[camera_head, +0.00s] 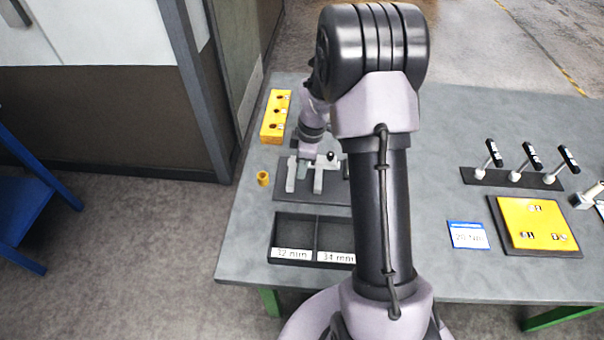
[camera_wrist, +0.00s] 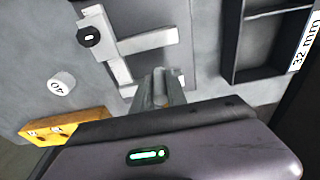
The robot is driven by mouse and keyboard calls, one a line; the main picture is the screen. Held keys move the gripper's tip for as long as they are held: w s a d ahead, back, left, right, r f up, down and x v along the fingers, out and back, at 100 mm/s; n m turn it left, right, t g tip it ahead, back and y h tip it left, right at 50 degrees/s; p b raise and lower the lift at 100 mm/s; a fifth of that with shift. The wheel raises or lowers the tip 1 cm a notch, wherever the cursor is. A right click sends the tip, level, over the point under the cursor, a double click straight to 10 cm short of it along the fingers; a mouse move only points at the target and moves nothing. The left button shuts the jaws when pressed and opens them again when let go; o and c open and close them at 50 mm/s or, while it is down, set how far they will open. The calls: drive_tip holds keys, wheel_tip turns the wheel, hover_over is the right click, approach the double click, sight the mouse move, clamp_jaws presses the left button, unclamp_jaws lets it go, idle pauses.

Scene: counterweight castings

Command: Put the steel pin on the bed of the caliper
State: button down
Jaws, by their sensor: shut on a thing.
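The caliper (camera_head: 319,181) is a pale metal tool with jaws and a dark knob, on a dark plate on the bench. It also shows in the wrist view (camera_wrist: 147,40). My gripper (camera_head: 303,167) points down over the caliper, between its jaws in the head view. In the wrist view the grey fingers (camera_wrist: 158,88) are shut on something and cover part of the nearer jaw. The steel pin cannot be made out apart from the fingers; they hide what they hold. I cannot tell whether it touches the bed.
A dark tray (camera_head: 272,245) marked 32 mm and 34 mm lies in front. A yellow ring (camera_head: 263,178) stands left of the caliper and a yellow holed block (camera_head: 276,116) behind. Black-handled tools (camera_head: 530,160) are at right.

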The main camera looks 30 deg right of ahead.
wheel_tip(320, 180, down, 3)
drive_tip(key=shift+b, duration=0.4)
drive_tip(key=shift+r, duration=0.15)
drive_tip(key=c, duration=1.3)
unclamp_jaws()
drive_tip(key=shift+f, duration=0.2)
